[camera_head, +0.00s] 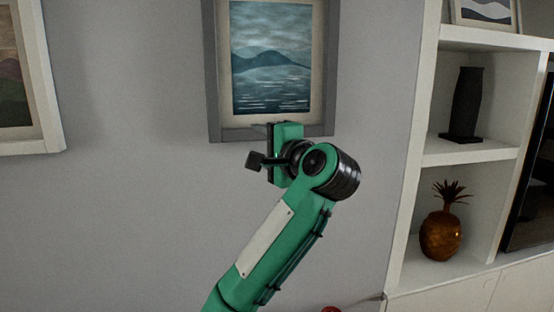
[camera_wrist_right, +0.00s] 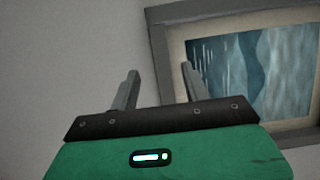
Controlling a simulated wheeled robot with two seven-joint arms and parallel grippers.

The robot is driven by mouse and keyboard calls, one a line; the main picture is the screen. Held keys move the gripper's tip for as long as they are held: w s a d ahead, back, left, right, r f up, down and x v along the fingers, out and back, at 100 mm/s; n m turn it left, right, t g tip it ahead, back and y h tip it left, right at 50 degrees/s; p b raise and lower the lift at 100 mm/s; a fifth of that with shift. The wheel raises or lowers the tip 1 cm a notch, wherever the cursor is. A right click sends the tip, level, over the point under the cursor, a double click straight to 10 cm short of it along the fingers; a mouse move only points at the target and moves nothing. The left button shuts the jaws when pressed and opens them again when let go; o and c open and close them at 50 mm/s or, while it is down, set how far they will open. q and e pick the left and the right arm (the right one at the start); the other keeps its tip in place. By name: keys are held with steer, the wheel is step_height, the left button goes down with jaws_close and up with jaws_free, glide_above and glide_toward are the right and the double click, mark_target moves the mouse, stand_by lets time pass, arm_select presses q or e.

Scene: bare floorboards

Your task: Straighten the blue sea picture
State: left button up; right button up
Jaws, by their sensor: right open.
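The blue sea picture (camera_head: 270,60) hangs on the grey wall in a grey frame, with a pale mat around dark blue hills and water. It looks close to level; its top is cut off in the head view. My right gripper (camera_head: 272,130) is at the middle of the frame's lower edge, partly hidden behind my own wrist. In the right wrist view the picture (camera_wrist_right: 265,75) shows turned sideways. There my open fingers (camera_wrist_right: 160,68) appear on either side of the frame's lower edge, one over bare wall, one over the frame. Contact cannot be told. My left gripper is not in view.
Another framed picture (camera_head: 48,85) hangs at the left. A white shelf unit (camera_head: 470,157) stands at the right with a dark vase (camera_head: 465,100), a golden pineapple ornament (camera_head: 441,232) and a small picture (camera_head: 485,12). The wall between is bare.

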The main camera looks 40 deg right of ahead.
steer(key=s+b, duration=0.2)
steer(key=s, duration=0.4)
steer(key=shift+s+a, duration=0.2)
steer(key=shift+a, duration=0.25)
steer(key=shift+f, duration=0.1)
stand_by(0.4)
